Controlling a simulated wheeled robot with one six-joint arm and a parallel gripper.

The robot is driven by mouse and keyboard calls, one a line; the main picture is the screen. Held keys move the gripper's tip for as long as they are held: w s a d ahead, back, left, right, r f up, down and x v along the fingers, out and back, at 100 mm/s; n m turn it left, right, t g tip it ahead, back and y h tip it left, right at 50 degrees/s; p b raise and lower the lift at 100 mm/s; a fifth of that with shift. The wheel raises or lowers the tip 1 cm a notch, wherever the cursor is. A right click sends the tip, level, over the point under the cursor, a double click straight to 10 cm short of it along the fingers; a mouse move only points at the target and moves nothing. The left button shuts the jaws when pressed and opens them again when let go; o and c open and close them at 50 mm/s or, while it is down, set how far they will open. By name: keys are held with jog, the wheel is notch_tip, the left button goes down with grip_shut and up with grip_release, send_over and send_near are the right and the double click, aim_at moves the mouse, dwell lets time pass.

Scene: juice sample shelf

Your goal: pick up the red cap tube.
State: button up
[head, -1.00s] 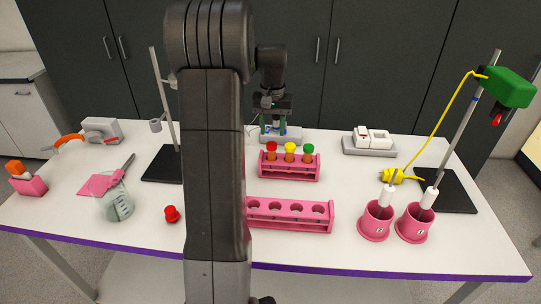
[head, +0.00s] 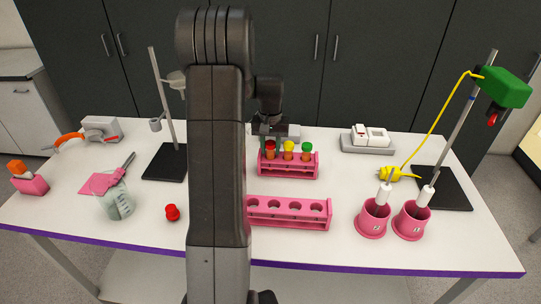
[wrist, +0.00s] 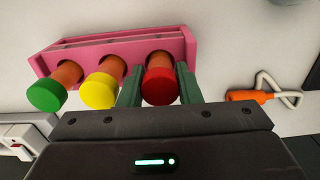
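The red cap tube (head: 270,149) stands at the left end of the rear pink rack (head: 290,172), beside a yellow cap tube (head: 289,146) and a green cap tube (head: 306,147). In the wrist view the red cap (wrist: 160,86) lies between the two green fingers of my gripper (wrist: 160,82). The fingers sit on either side of the tube and look open, with a small gap. The yellow cap (wrist: 98,91) is just left of the left finger. In the head view my gripper (head: 269,137) is over the red cap tube; its fingertips are partly hidden.
An empty pink rack (head: 290,222) stands in front, partly behind my arm. A red object (head: 172,212) and a beaker (head: 115,203) are at the left. Two pink holders (head: 373,219) stand at the right, with a stand (head: 445,188) behind. A white device (head: 367,140) is at the back.

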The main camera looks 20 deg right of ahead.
jog(key=c, duration=0.4)
